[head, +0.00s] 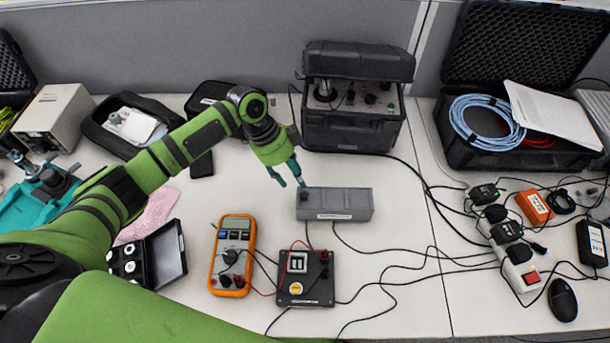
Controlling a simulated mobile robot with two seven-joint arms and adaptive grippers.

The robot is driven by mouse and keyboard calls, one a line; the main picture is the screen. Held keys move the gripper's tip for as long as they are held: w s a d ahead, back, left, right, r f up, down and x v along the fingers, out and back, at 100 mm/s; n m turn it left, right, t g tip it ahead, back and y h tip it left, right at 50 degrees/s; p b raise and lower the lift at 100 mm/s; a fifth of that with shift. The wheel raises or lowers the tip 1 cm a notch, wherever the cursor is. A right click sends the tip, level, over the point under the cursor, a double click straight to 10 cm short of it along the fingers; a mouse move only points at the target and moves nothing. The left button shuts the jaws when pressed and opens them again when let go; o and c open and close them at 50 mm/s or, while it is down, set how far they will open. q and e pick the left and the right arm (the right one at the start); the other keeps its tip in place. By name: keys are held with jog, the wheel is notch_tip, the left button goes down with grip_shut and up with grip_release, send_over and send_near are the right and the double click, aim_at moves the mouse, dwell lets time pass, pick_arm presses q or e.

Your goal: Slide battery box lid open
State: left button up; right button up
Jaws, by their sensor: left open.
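The battery box (345,204) is a grey rectangular case with a lid, lying on the white table in the middle of the head view. A small dark part shows at its left end, and a pale label is on its front side. The lid looks closed on the box. My left gripper (290,182) has teal fingers and is open and empty, just above and left of the box's left end. One fingertip is close to that end; I cannot tell whether it touches. My right gripper is not in view.
An orange multimeter (232,256) and a black switch panel (306,279) with leads lie in front of the box. A black calibrator case (352,115) stands behind it. Black cables run across the table to the right, toward a power strip (518,262).

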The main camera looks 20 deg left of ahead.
aim_at(304, 194)
pick_arm(q)
jog(key=x, duration=0.3)
jog(key=p+x, duration=0.1)
jog(key=shift+s+d+f, duration=0.25)
jog(key=shift+s+f, duration=0.05)
jog(key=shift+d+f, duration=0.1)
jog(key=shift+f, duration=0.25)
jog(key=shift+w+f, duration=0.1)
jog(key=shift+f, duration=0.05)
jog(key=c, duration=0.8)
grip_shut()
jog(key=shift+d, duration=0.1)
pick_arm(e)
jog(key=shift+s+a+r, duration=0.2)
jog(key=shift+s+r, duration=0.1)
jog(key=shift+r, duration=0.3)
